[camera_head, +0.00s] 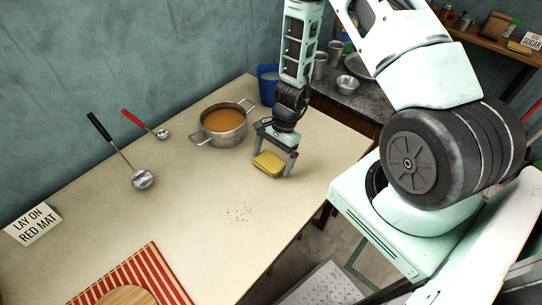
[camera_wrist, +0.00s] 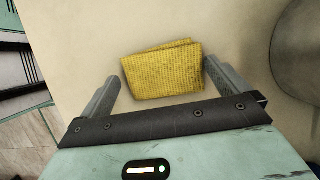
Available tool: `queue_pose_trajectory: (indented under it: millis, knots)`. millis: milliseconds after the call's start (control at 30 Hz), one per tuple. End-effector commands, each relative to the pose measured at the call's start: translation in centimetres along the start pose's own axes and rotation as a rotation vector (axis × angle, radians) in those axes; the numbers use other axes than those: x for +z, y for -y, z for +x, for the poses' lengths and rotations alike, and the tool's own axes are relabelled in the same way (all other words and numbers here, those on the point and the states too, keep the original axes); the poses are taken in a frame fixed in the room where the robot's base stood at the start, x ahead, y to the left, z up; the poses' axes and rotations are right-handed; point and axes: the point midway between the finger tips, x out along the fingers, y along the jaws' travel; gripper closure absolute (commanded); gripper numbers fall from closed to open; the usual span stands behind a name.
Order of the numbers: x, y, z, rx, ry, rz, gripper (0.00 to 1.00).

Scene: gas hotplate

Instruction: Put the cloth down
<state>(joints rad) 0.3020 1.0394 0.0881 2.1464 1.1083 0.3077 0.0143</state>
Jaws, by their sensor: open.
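The yellow cloth (camera_head: 268,163) is folded and lies on the beige counter, to the right of and nearer than the pot. In the wrist view the cloth (camera_wrist: 163,70) lies ahead of and partly between the two fingers. My gripper (camera_head: 274,166) is open, low over the counter at the cloth, with one finger on each side of it. In the wrist view my gripper (camera_wrist: 160,85) shows a wide gap, its right finger close to the cloth's edge. I cannot tell whether either finger touches the cloth.
A two-handled pot (camera_head: 224,124) of orange soup stands behind the cloth, with a blue container (camera_head: 268,85) beyond. Dark crumbs (camera_head: 240,213) lie in front on the counter. A red striped mat (camera_head: 168,278) with a round board is at front left.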

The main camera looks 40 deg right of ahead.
Motion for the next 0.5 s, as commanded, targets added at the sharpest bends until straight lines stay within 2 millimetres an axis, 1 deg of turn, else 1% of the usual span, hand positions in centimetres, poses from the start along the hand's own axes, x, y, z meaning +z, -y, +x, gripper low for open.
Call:
queue_pose_trajectory:
  millis: [300,400,500]
  knots:
    - [0.0,0.4,-6.8,-0.011,-0.005,-0.004,0.0]
    - [0.0,0.4,-8.7,-0.011,-0.005,-0.005,0.0]
    - [0.0,0.4,-10.2,-0.01,-0.004,-0.004,0.0]
